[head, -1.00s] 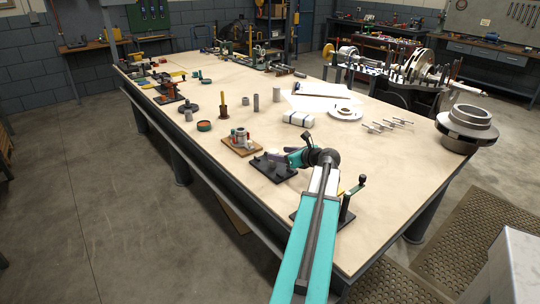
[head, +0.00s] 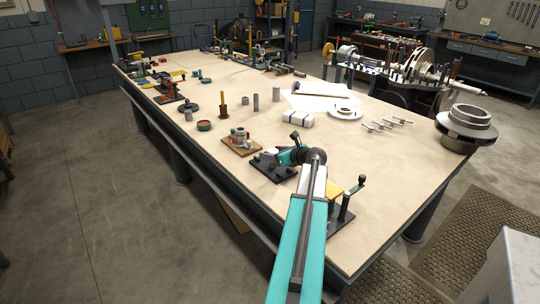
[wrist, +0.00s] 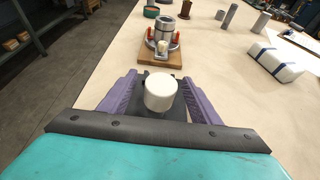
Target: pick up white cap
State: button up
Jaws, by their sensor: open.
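In the wrist view a white cap (wrist: 160,95), round with a flat top, stands upright on a dark base plate (wrist: 152,124). My gripper (wrist: 158,82) is open, with one purple finger on each side of the cap. A gap shows between each finger and the cap, so the cap is not gripped. In the head view my gripper (head: 272,157) is low over the dark plate near the table's front left edge.
Just beyond stands a wooden block with a metal fitting and red parts (head: 242,144). A white wrapped package (head: 298,119) lies farther back to the right. A fixture with an upright handle (head: 350,195) stands right of my arm. Bare table (head: 400,170) lies to the right.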

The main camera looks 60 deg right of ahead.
aim_at(273, 150)
jog(key=c, duration=1.1)
jog(key=shift+r, duration=0.2)
jog(key=shift+r, duration=1.7)
jog(key=s+d+b, duration=0.1)
jog(key=s+d, duration=0.2)
jog(key=s, duration=0.4)
jog(key=s+d+r+b, duration=0.1)
jog(key=s+d, duration=0.3)
jog(key=s, duration=0.3)
jog(key=shift+d+r, duration=0.15)
jog(key=shift+d, duration=0.1)
jog(key=shift+s, duration=0.1)
